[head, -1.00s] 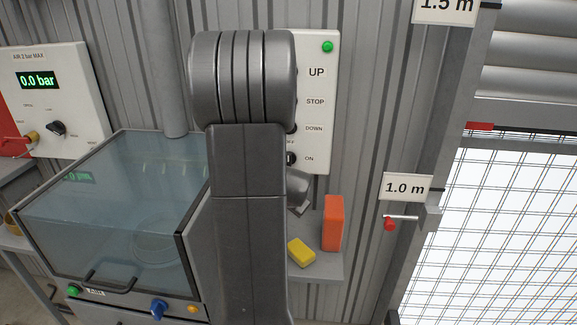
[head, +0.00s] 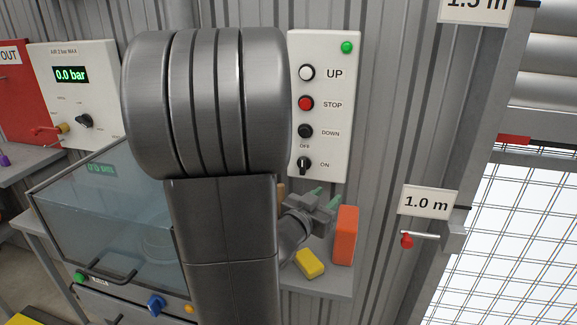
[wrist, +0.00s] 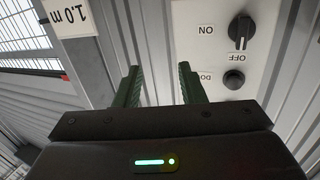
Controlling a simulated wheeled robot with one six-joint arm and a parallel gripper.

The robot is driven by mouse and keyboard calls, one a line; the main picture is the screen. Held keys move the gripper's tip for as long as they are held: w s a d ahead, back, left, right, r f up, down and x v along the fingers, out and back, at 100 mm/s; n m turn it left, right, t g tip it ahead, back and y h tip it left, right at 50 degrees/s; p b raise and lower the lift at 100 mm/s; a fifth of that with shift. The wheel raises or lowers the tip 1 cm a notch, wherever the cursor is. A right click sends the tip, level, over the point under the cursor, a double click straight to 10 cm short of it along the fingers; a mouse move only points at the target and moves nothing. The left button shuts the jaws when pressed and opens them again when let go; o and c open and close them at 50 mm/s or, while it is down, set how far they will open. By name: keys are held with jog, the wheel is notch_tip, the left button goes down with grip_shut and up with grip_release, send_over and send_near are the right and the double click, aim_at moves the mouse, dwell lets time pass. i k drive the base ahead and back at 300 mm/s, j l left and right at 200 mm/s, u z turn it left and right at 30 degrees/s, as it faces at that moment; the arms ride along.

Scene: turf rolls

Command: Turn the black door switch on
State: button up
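The black door switch (head: 303,165) is the lowest control on a pale wall panel (head: 335,110), below the DOWN button. OFF is printed above it and ON to its right. Its knob stands upright, with its white mark towards OFF. The wrist view shows the switch (wrist: 241,30) upside down, at the upper right. My gripper (head: 323,194) is below the panel and slightly right of the switch. Its two green-tipped fingers are apart and empty, and also show in the wrist view (wrist: 158,80). The switch lies outside the fingers, touching neither.
A shelf (head: 325,282) below holds an orange block (head: 345,235) and a yellow block (head: 309,263). A red-handled lever (head: 418,236) sits on the door post at right. A glass-lidded cabinet (head: 105,220) stands at left. My arm hides part of the wall.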

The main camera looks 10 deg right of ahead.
aim_at(304, 162)
jog(key=l+u, duration=0.55)
jog(key=u, duration=0.25)
